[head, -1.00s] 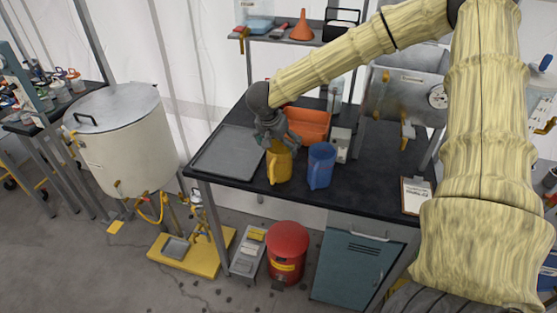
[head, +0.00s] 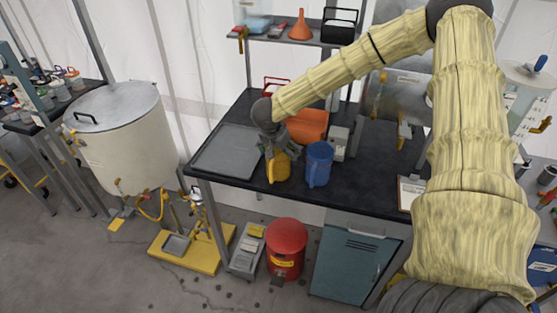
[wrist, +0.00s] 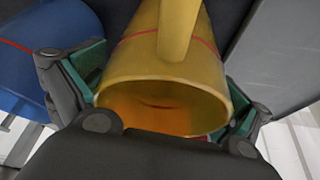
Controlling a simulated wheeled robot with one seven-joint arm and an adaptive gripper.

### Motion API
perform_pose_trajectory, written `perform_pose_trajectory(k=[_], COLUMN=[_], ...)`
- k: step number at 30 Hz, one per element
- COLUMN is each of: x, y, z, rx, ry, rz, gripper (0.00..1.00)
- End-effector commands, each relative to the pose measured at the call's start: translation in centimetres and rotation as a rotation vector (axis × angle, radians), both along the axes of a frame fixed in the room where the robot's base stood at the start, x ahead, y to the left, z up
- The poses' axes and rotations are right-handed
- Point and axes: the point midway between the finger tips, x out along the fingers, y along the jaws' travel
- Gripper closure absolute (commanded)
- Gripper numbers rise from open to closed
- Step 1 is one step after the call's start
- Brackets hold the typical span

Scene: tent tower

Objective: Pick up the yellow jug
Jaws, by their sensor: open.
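The yellow jug (head: 280,169) stands on the dark bench top, just left of the blue jug (head: 319,164). In the wrist view the yellow jug (wrist: 168,85) fills the middle, with its open mouth toward me and its handle at the top. My gripper (head: 272,150) is at the top of the yellow jug. In the wrist view my gripper (wrist: 165,92) is open, with one green-padded finger on each side of the jug. I see no clear grip on it. The blue jug (wrist: 40,55) is close outside the left finger.
A grey tray (head: 225,152) lies left of the jugs; it also shows in the wrist view (wrist: 275,55). An orange bin (head: 308,124) and a grey box (head: 338,142) stand behind. A clipboard (head: 411,192) lies to the right, with bare bench between.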

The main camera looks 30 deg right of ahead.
Motion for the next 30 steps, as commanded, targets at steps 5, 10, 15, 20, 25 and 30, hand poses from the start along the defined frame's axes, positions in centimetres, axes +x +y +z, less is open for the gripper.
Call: perform_pose_trajectory(k=[5, 10, 15, 20, 25, 30], x=[-0.01, -0.03, -0.08, -0.12, -0.16, -0.12], y=[0.00, -0.01, -0.02, -0.04, -0.05, -0.07], z=[0.00, -0.02, -0.09, -0.16, -0.19, 0.43], rx=[0.000, 0.000, 0.000, -0.001, -0.001, -0.001], ry=[0.000, 0.001, 0.002, 0.003, 0.003, 0.003], rz=[0.000, 0.000, -0.001, 0.000, 0.000, 0.000], gripper=[0.13, 0.42, 0.44, 0.44, 0.44, 0.49])
